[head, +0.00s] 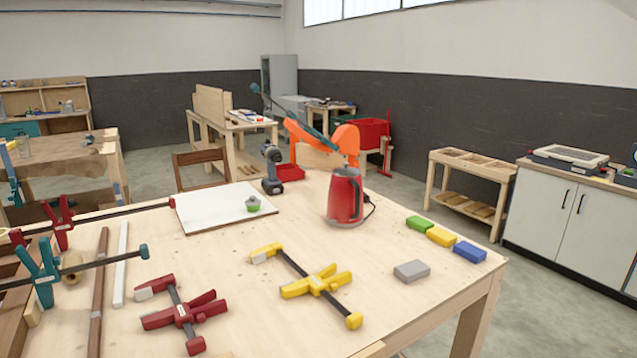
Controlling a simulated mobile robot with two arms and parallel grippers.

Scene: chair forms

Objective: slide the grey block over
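The grey block (411,270) lies flat on the light wooden table (235,325), near its front right edge. Behind it, a green block (419,223), a yellow block (441,236) and a blue block (469,251) lie in a slanting row along the right edge. The grey block is apart from this row. Neither of my grippers shows in the head view.
A yellow clamp (316,282) lies left of the grey block, and a red kettle (345,196) stands behind it. A red clamp (183,314) lies farther left. Bare tabletop surrounds the grey block.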

